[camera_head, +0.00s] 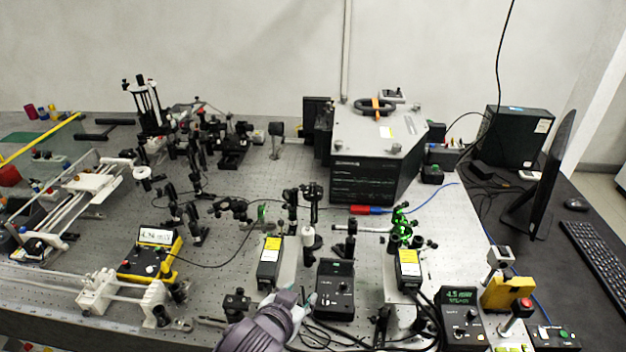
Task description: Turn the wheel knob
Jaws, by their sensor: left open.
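A black ring-shaped wheel (361,108) with an orange part lies on top of the large grey-and-black spectrometer housing (366,165) at the back centre. A black control box (335,289) with small knobs on its face stands at the front centre. I cannot tell for certain which of these the task calls the wheel knob. My left gripper (304,303) reaches in from the bottom edge, just left of the control box. It is open, with nothing visible in it; its fingertips are small and partly hidden. Whether it touches the box is unclear. My right gripper is out of view.
Black-and-yellow modules (270,262) and (409,270) stand on either side of the box. Cables lie along the front edge. Optical mounts crowd the left. A meter (462,318) and a monitor (545,175) are at right.

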